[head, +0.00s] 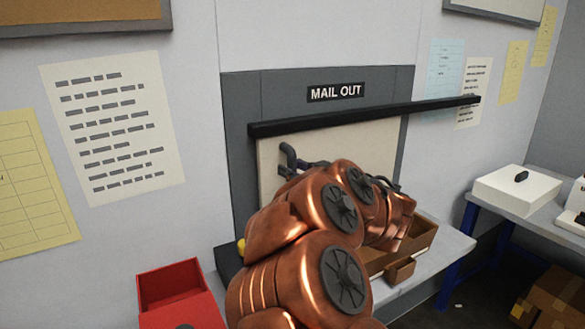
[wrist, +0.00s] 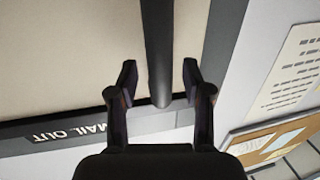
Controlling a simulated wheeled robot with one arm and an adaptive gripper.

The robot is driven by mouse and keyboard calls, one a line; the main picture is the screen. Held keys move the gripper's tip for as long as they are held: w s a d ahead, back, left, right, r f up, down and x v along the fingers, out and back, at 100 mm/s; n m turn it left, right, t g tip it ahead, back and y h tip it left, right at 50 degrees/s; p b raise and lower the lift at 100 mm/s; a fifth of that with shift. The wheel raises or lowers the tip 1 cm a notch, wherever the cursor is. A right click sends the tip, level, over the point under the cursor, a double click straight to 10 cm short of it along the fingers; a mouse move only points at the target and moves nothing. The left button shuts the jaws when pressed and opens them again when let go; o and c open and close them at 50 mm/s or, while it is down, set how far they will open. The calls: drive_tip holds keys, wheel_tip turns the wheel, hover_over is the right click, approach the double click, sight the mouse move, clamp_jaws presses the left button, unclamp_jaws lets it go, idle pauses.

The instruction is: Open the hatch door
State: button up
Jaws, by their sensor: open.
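The hatch door is a cream panel (head: 270,180) in a grey frame (head: 240,110) under a "MAIL OUT" sign (head: 336,92). The panel fills the visible part of the opening. A dark curved handle (head: 287,158) shows at its left; my copper arm hides much of the door. In the wrist view, the view is turned over, and the dark handle bar (wrist: 159,50) runs down between the fingers of my gripper (wrist: 160,82). The fingers are open, one on each side of the bar, with gaps visible. The cream door (wrist: 70,60) lies behind.
A black rail (head: 365,117) crosses above the door and extends right past the frame. Below are a counter (head: 452,247) with a wooden tray (head: 420,235) and a red box (head: 168,285). A white box (head: 517,190) stands on a table at right.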

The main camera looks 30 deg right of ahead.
drive_tip(key=shift+w+a, duration=0.1)
drive_tip(key=shift+w, duration=0.45)
clamp_jaws()
idle(0.4)
